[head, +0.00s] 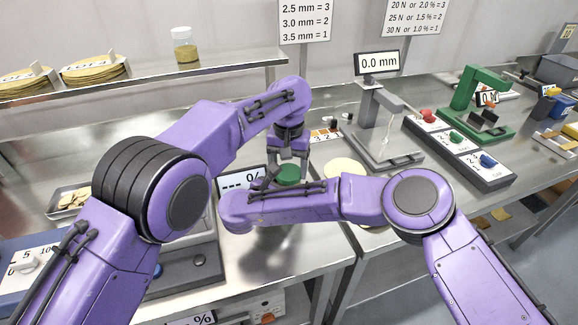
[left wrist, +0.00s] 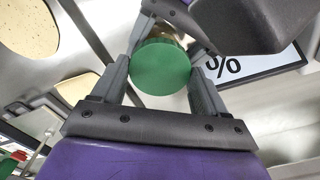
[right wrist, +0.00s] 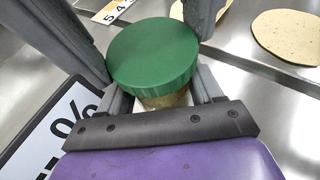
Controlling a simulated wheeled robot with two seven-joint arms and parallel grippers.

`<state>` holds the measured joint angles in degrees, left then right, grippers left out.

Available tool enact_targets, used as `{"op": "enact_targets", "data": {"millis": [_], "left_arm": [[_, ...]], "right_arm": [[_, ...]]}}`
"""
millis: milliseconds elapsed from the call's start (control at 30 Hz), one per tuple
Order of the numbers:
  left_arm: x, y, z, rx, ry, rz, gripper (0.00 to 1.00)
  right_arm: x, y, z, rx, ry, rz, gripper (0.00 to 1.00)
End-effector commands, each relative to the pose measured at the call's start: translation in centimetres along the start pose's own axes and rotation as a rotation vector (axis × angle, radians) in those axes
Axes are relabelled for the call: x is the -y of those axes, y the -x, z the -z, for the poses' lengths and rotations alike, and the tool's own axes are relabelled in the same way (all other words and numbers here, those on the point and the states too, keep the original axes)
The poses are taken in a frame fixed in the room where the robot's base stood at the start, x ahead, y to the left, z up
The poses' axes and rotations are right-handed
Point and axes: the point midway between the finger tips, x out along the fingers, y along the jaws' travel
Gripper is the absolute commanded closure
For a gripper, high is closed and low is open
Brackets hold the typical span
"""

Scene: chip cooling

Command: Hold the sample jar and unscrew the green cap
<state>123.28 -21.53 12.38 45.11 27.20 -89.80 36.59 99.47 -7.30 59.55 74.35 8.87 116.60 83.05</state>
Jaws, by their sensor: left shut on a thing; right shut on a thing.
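The green cap (head: 288,175) sits on top of the sample jar; it also shows in the left wrist view (left wrist: 161,68) and right wrist view (right wrist: 153,52). A little of the jar's tan body (right wrist: 165,100) shows under the cap in the right wrist view. My left gripper (head: 287,163) reaches down from behind, its two fingers shut on opposite sides of the cap. My right gripper (right wrist: 165,92) is shut on the jar body just below the cap. In the head view my right arm hides the jar and that gripper. I cannot tell whether the jar touches the table.
A percent display (head: 233,184) stands close left of the cap. A thickness gauge (head: 382,125) and a round tan slice (head: 345,168) are to the right. A second jar (head: 184,45) stands on the back shelf.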

Motion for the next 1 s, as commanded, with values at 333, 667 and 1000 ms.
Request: {"op": "enact_targets", "data": {"millis": [333,667,1000], "left_arm": [[-0.2,-0.1,-0.2,0.006,-0.009,-0.003,0.01],[-0.1,1.9,0.0,0.0,-0.008,-0.002,0.01],[-1.0,4.4,0.4,-0.02,0.001,-0.048,0.05]], "right_arm": [[0.1,-0.2,0.3,-0.004,0.005,0.002,1.0],[0.1,-0.1,0.3,-0.004,0.004,0.003,1.0],[0.1,-0.1,0.3,-0.004,0.003,0.003,1.0]]}}
